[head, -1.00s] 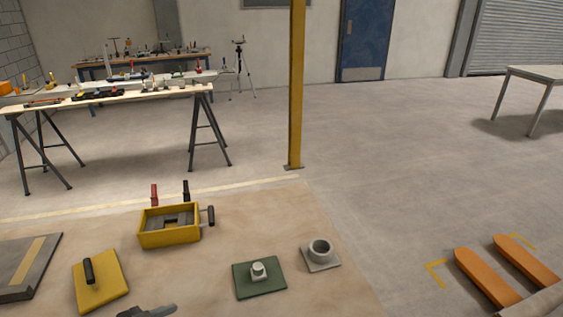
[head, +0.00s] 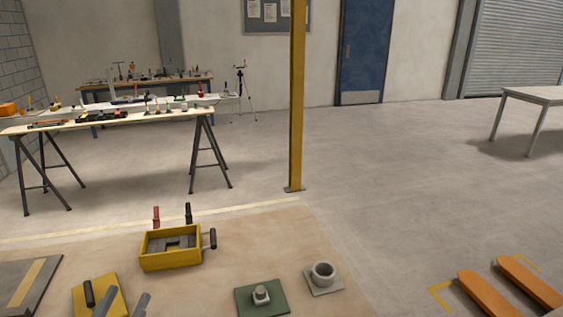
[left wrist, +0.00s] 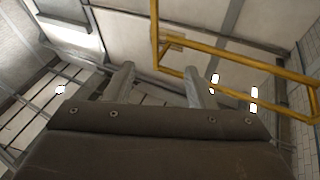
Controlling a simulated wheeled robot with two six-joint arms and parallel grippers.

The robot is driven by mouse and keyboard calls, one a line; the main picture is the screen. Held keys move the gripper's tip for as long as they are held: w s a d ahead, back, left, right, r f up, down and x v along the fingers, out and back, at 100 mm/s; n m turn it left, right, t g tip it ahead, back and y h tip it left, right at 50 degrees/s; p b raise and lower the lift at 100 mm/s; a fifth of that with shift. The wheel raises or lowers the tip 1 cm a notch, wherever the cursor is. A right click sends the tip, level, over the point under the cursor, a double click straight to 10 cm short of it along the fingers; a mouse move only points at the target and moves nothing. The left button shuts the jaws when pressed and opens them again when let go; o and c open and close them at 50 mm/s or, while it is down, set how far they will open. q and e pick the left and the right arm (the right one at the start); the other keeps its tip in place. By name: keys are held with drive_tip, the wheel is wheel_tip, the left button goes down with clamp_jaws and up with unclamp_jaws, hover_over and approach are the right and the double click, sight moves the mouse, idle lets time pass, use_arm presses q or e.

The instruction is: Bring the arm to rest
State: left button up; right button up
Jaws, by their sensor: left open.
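My left gripper (head: 123,304) shows at the bottom left of the head view, its two grey fingers apart with nothing between them. It covers part of a yellow plate (head: 82,302) with a black handle; I cannot tell whether it touches it. In the left wrist view the open fingers (left wrist: 159,86) point toward the ceiling, walls and a yellow frame (left wrist: 225,75), with nothing held. My right gripper is in neither view.
On the sandy bed (head: 215,285) are a yellow box (head: 170,260) with handles, a green plate (head: 275,303) with a knob, and a grey ring-shaped piece (head: 323,285) on a square base. A dark slab (head: 15,270) lies left. A yellow post (head: 296,120) rises behind.

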use_arm(q)
drive_tip(key=s+a+f+n+g+y, duration=0.6)
drive_tip(key=a+f+n+g+y, duration=0.2)
drive_tip(key=a+y, duration=0.35)
drive_tip(key=s+d+f+m+g+h, duration=0.5)
drive_tip(key=s+d+f+g+h, duration=0.35)
drive_tip(key=s+f, duration=0.55)
wheel_tip(320, 180, down, 24)
drive_tip(key=a+g+y, duration=0.1)
drive_tip(key=g+y, duration=0.1)
drive_tip(key=g, duration=0.1)
drive_tip(key=s+d+f, duration=0.1)
drive_tip(key=s+f, duration=1.4)
drive_tip(key=shift+s+d+f+g+h, duration=0.15)
drive_tip(key=shift+s+f+g+h, duration=0.05)
drive_tip(key=shift+f+g+h, duration=0.15)
